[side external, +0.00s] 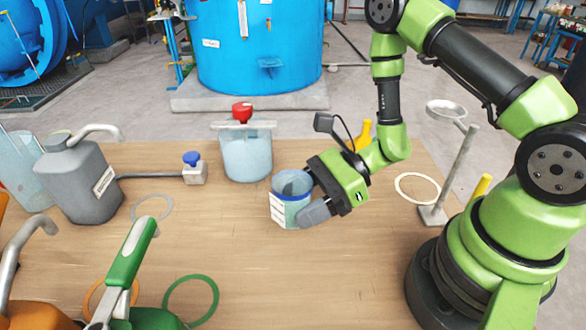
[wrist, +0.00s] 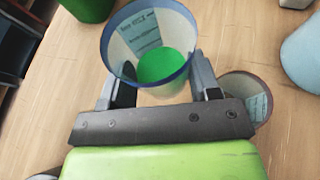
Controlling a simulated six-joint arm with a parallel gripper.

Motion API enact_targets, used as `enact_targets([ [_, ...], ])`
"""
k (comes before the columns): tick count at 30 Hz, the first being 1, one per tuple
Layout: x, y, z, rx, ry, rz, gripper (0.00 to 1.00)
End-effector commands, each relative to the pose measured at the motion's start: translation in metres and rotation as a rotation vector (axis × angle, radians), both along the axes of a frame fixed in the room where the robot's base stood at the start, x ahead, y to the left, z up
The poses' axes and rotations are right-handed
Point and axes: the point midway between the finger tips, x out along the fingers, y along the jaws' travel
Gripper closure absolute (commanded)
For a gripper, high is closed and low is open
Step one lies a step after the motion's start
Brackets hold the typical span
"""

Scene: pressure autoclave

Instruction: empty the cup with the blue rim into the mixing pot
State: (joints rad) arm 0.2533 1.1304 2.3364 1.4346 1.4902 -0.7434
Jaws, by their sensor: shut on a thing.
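The cup with the blue rim (side external: 291,190) is a clear cup with a white label, near the middle of the bench. In the wrist view the blue-rimmed cup (wrist: 172,88) shows green contents at its bottom. My gripper (side external: 312,205) is shut on its sides, one finger on each side in the wrist view (wrist: 165,88). The cup looks roughly upright; I cannot tell whether its base touches the bench. A pale blue pot (side external: 247,155) with a clamp bar and red knob stands behind it, apart. I cannot tell for sure that this is the mixing pot.
A second cup with a brownish rim (wrist: 247,96) stands close to the right finger. A grey can (side external: 80,178) and green can (side external: 145,319) stand left and front. A ring stand (side external: 433,214) is right. Flat rings lie around; bare wood lies in front of the cup.

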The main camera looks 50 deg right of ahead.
Motion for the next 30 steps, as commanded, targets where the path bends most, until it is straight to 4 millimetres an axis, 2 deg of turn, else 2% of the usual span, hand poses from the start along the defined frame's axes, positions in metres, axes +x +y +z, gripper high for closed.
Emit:
enact_targets([
  [1, 0.010, -0.009, 0.014, -0.005, -0.014, -0.019, 0.71],
  [6, 0.032, -0.041, 0.060, -0.008, -0.017, -0.078, 0.71],
  [12, 0.042, -0.075, 0.106, -0.007, -0.011, -0.149, 0.71],
  [15, 0.042, -0.085, 0.119, -0.004, -0.005, -0.175, 0.71],
  [19, 0.046, -0.087, 0.125, -0.001, -0.001, -0.197, 0.71],
  [23, 0.063, -0.076, 0.120, 0.000, 0.000, -0.240, 0.71],
  [30, 0.109, -0.040, 0.089, -0.005, 0.002, -0.413, 0.71],
])
